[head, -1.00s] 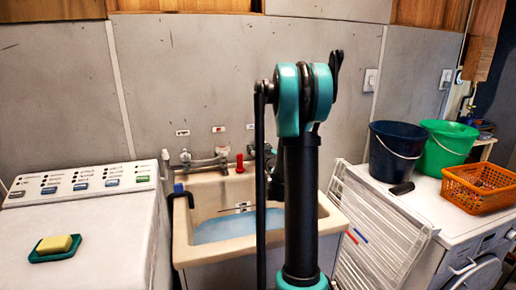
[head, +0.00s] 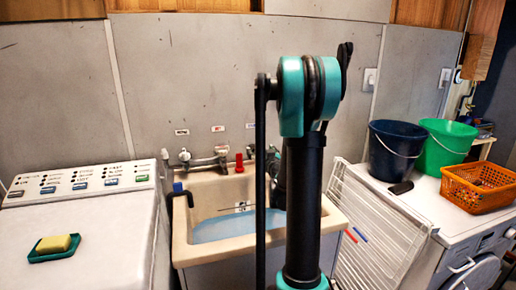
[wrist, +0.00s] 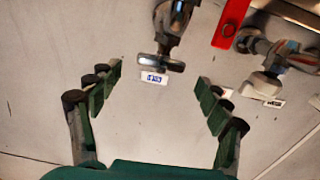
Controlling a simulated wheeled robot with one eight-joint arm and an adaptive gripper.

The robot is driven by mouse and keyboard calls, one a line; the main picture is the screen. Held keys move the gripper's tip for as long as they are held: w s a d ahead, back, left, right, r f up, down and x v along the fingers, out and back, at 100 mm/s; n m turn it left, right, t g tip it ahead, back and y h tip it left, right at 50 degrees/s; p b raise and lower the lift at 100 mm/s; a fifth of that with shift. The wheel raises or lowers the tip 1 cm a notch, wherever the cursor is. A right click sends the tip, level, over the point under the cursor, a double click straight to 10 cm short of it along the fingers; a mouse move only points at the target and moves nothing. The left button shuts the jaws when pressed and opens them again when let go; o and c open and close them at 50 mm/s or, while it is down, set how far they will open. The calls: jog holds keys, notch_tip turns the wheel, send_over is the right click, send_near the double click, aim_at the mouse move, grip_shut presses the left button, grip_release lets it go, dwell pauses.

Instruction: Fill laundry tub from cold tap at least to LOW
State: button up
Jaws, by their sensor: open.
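The cream laundry tub (head: 183,243) stands against the wall with pale blue water (head: 225,227) in it. A dark level mark (head: 240,208) shows on its inner back wall, above the waterline; its lettering is too small to read. Chrome taps (head: 203,160) and a red lever (head: 239,163) are on the wall above. In the wrist view, my gripper (wrist: 158,80) is open and empty, its fingers either side of a tap handle (wrist: 160,62) with a blue-lettered label (wrist: 154,77). The handle looks beyond the fingertips; contact is not visible. My arm hides the tub's right part.
A white washer (head: 85,225) at left carries a soap dish (head: 42,256). A white drying rack (head: 375,225) stands right of the tub. A navy bucket (head: 390,150), green bucket (head: 445,145) and orange basket (head: 470,195) sit on the right-hand machine.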

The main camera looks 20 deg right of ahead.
jog(key=s, duration=0.7)
jog(key=shift+a, duration=0.1)
